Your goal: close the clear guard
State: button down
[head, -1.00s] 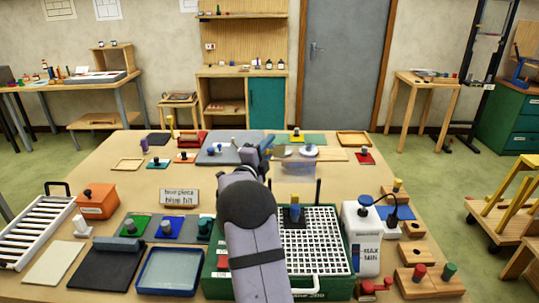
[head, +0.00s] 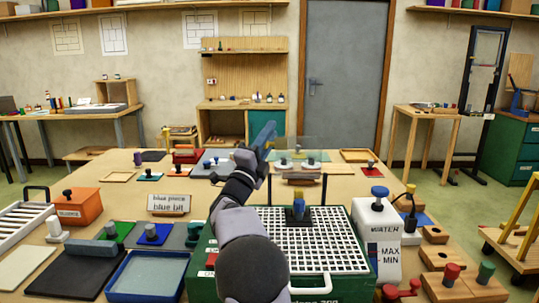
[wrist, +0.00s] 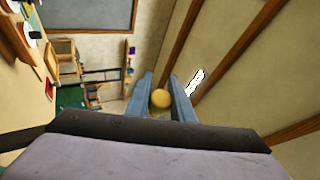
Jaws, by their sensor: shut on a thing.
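The clear guard (head: 297,153) is a see-through panel at the far side of the green machine (head: 205,268), around the tops of two dark posts; its edges are faint. It looks raised, not lying over the white grid (head: 313,225). My gripper (head: 266,133) is at the guard's left side, its blue fingers pointing up. In the wrist view my gripper (wrist: 162,93) is shut on a round yellow knob (wrist: 160,98). The knob's join to the guard cannot be made out.
A white water tank (head: 377,232) stands right of the machine. A sign (head: 169,204) and small trays crowd the left. Several coloured pieces lie behind the guard.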

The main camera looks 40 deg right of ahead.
jog(key=s+a+m+h+b, duration=0.1)
jog(key=b, duration=0.2)
jog(key=shift+r+g, duration=0.15)
jog(key=shift+g, duration=0.15)
jog(key=shift+r+b, duration=0.15)
jog(key=shift+b, duration=0.25)
jog(key=c, duration=1.6)
grip_release()
jog(key=shift+o, duration=0.2)
jog(key=shift+a, duration=0.1)
